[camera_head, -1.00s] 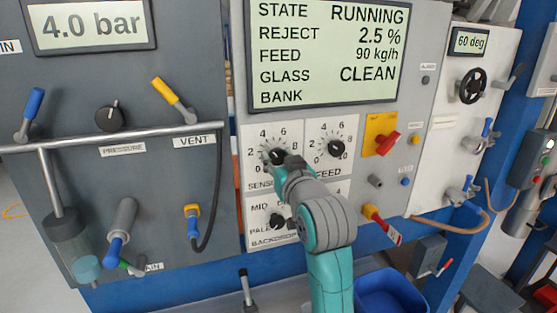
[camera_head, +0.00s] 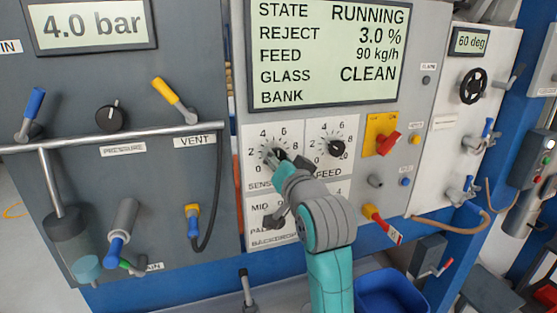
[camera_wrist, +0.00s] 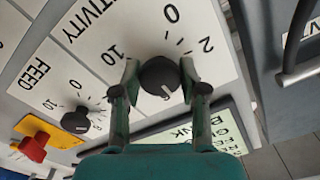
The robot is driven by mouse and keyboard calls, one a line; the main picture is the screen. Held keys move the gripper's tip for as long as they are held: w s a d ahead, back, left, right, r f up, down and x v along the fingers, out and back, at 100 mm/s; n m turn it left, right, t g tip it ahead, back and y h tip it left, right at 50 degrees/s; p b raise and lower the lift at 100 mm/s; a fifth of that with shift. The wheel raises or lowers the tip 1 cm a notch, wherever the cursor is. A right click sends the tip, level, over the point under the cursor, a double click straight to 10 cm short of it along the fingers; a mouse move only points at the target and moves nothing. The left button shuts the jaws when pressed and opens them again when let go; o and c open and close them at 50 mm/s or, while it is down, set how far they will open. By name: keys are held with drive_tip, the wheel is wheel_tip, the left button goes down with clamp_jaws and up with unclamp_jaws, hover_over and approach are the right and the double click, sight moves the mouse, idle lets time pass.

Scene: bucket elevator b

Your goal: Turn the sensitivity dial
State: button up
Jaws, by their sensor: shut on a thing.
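The sensitivity dial is a black round knob (camera_wrist: 160,78) on a white scale plate, with a pale pointer line on its face. In the wrist view my gripper (camera_wrist: 158,82) has one finger on each side of the knob and is shut on it. In the head view the dial (camera_head: 279,155) is partly hidden by my gripper (camera_head: 277,161), and part of the "SENS..." label is covered. The display (camera_head: 330,55) reads RUNNING, REJECT 3.0 %, FEED 90 kg/h, GLASS CLEAN; nothing shows beside BANK.
The feed dial (camera_head: 336,148) is just right of the sensitivity dial. A red switch on a yellow plate (camera_head: 387,143) is further right. The backdrop selector (camera_head: 277,218) is below, close to my arm. A grey panel with a rail (camera_head: 120,138) stands at left.

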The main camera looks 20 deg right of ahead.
drive_tip(key=shift+m, duration=0.4)
drive_tip(key=o, duration=1.1)
drive_tip(key=shift+o, duration=0.2)
drive_tip(key=s, duration=0.7)
drive_tip(key=shift+s, duration=0.25)
